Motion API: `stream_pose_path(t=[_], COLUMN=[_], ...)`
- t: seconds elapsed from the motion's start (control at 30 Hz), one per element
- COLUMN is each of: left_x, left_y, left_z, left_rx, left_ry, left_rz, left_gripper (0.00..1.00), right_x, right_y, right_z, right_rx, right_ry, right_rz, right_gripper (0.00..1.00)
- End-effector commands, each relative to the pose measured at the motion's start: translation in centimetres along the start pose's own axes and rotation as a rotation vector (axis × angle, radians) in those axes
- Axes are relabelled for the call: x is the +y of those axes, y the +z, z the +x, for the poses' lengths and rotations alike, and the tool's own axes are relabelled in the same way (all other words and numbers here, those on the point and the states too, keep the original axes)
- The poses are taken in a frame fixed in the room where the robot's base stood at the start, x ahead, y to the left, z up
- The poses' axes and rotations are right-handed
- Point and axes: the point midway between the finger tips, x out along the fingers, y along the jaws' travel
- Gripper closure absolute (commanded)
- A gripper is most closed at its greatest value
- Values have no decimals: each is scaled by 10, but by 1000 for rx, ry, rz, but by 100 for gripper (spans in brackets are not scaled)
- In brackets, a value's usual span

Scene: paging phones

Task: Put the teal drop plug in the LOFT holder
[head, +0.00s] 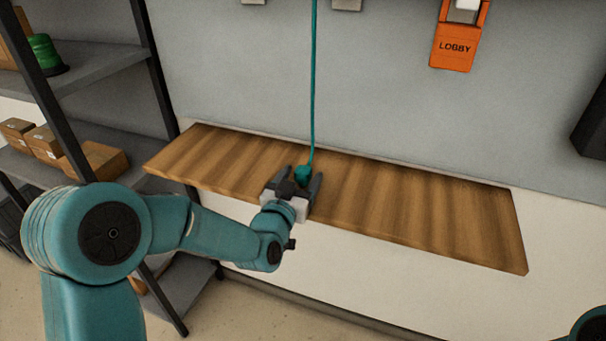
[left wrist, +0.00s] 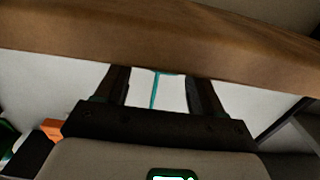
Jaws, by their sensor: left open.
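The teal drop plug (head: 303,174) hangs on a teal cord (head: 312,85) just above or at the wooden shelf; which of the two I cannot tell. My left gripper (head: 299,181) is open, with its dark fingers near the plug, one to each side of it. In the left wrist view the cord (left wrist: 154,92) shows between the two fingers of the gripper (left wrist: 158,85), and the plug itself is mostly hidden. My right gripper is out of view.
The wooden shelf (head: 420,205) is otherwise bare. A rack (head: 100,68) with boxes (head: 95,160) and a green spool (head: 45,53) stands at left. A dark box (head: 592,115) juts in at right.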

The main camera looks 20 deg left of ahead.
Motion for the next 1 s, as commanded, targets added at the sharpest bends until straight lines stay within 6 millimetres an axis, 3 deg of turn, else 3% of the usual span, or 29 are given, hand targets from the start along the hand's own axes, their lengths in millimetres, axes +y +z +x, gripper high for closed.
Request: stream_pose_path(t=[0.33,0.6,0.63,0.8,1.0], left_x=[-6,-6,-6,-6,-6], left_y=[1,3,3,3,3], left_z=[47,52,52,52,52], left_rx=[-1,-1,-1,-1,-1], left_ry=[0,1,1,1,1], left_rz=[0,0,0,0,0], left_gripper=[32,32,35,88,94], right_x=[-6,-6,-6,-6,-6], right_y=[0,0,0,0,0], right_z=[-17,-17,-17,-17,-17], right_rx=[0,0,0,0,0], right_ry=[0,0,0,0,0], right_rz=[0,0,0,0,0], right_gripper=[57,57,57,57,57])
